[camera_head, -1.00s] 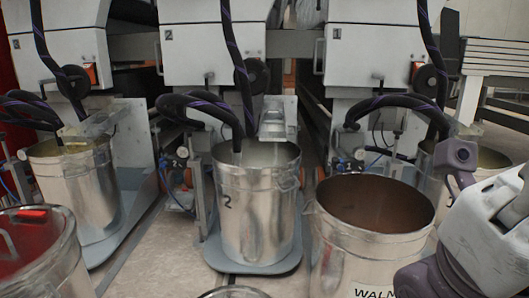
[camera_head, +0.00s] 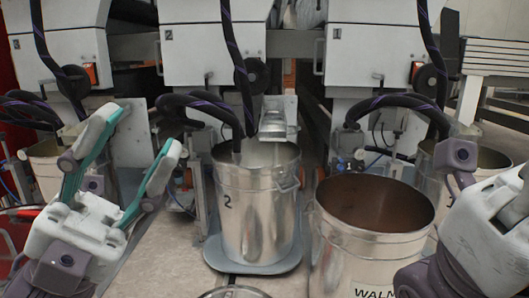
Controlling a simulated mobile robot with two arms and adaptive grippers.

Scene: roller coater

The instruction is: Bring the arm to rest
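My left gripper (camera_head: 145,140) is at the left of the head view. Its two teal-edged fingers are spread wide and point up, with nothing between them. It is in front of the left metal bucket (camera_head: 44,170), which it mostly hides. My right arm comes in at the right edge, beside the bucket marked WALM; I cannot make out its fingers well enough to tell whether that gripper (camera_head: 462,160) is open or shut.
A metal bucket marked 2 (camera_head: 255,210) stands on a grey plate (camera_head: 253,262) in the middle. A brown-lined bucket (camera_head: 372,235) stands at the front right. Another bucket (camera_head: 490,160) is behind my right arm. Dark hoses (camera_head: 205,103) hang from white machines (camera_head: 212,50).

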